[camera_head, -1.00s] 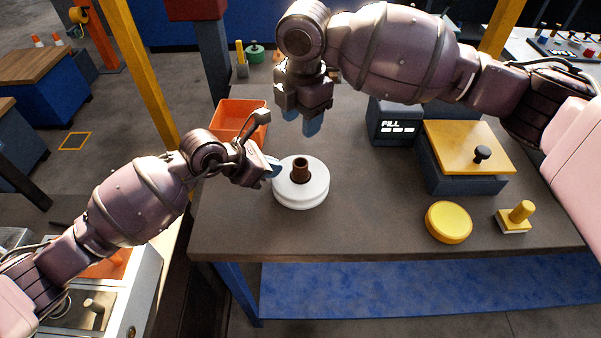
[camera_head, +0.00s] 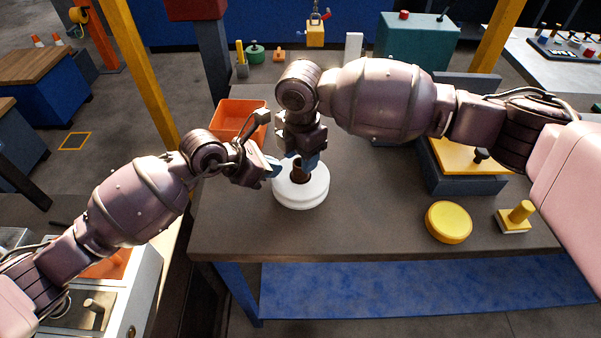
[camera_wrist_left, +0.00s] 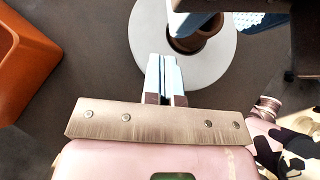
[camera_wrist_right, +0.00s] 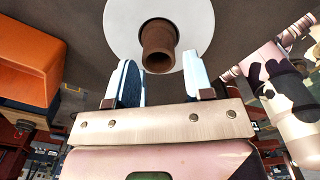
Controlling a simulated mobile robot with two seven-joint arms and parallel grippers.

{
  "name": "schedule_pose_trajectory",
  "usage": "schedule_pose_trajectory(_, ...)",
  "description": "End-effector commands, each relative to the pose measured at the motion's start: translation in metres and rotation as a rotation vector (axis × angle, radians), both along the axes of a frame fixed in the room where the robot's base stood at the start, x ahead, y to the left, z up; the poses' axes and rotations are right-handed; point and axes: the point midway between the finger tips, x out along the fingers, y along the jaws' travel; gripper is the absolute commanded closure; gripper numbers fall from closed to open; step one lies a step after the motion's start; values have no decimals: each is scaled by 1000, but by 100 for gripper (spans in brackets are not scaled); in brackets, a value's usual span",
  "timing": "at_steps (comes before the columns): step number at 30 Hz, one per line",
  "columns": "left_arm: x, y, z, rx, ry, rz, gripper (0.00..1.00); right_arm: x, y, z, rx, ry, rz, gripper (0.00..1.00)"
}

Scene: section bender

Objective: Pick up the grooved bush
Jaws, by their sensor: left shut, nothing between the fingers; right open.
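The grooved bush, a brown hollow cylinder (camera_wrist_right: 158,48), stands upright in the middle of a round white piece (camera_head: 300,198) on the table. In the head view the bush (camera_head: 300,178) is partly hidden by my right gripper (camera_head: 307,161). My right gripper (camera_wrist_right: 164,78) is open, with its blue-tipped fingers apart on either side of the bush's line in the right wrist view; I cannot tell whether they touch it. My left gripper (camera_head: 273,168) is shut and empty at the white piece's left edge. In the left wrist view its closed fingers (camera_wrist_left: 164,72) overlap the white piece (camera_wrist_left: 150,35).
An orange bin (camera_head: 238,117) stands behind my left gripper. A yellow disc (camera_head: 448,222), a yellow knobbed stamp (camera_head: 515,217) and a dark box with a yellow top (camera_head: 462,157) lie to the right. The table front is clear.

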Motion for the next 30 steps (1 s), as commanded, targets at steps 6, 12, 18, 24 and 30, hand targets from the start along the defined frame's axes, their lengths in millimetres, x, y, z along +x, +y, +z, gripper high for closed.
schedule_pose_trajectory(6,-1,1,-3,5,4,1,100,1,0,-26,-1,1,-1,52)
schedule_pose_trajectory(12,-1,1,-3,5,4,1,100,1,0,-28,0,0,0,52)
schedule_pose_trajectory(18,0,1,-3,5,4,1,100,1,0,-28,0,0,0,78)
schedule_pose_trajectory(24,0,1,-3,5,4,1,100,1,0,-27,1,-1,0,92)
schedule_pose_trajectory(30,0,1,-3,5,4,1,100,1,0,-22,1,-2,0,92)
